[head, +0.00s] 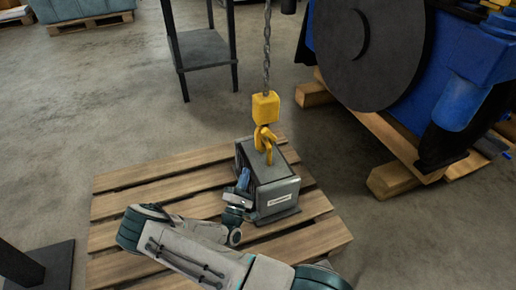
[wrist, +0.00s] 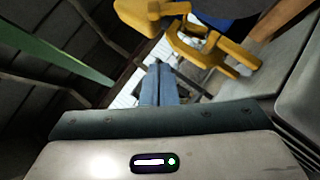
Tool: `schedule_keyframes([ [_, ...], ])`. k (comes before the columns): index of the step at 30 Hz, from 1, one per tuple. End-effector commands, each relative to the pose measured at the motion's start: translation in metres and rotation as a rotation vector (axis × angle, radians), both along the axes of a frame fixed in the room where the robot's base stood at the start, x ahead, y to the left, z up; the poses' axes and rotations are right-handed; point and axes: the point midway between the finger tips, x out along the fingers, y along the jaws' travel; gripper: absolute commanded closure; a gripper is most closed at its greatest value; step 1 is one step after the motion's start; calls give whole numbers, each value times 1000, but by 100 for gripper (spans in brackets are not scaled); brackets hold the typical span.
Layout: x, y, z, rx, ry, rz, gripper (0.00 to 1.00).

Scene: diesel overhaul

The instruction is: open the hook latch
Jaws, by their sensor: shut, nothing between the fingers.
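The yellow crane hook (head: 264,136) hangs from a chain above a grey metal box on a wooden pallet. Its lower end reaches the top of the box in the head view; I cannot tell whether it is hooked to anything. In the wrist view the hook (wrist: 190,38) is at the top, beyond my fingers. The latch is too small to make out clearly. My gripper (head: 244,178) is at the left side of the box, below the hook. In the wrist view its blue fingers (wrist: 160,84) are together and empty, pointing up toward the hook.
The grey box (head: 275,190) stands on the pallet (head: 130,205), close beside my gripper. The chain (head: 267,50) rises above the hook. A large blue engine (head: 465,70) on timbers is at the right. A dark stand (head: 203,50) is behind.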

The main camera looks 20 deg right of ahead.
Motion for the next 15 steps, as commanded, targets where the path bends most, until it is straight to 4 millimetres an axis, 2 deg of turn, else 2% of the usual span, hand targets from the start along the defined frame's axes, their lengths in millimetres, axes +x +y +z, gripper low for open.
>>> schedule_keyframes([
  [5,12,-9,7,1,-2,-2,100],
  [15,61,-48,38,1,-4,-5,100],
])
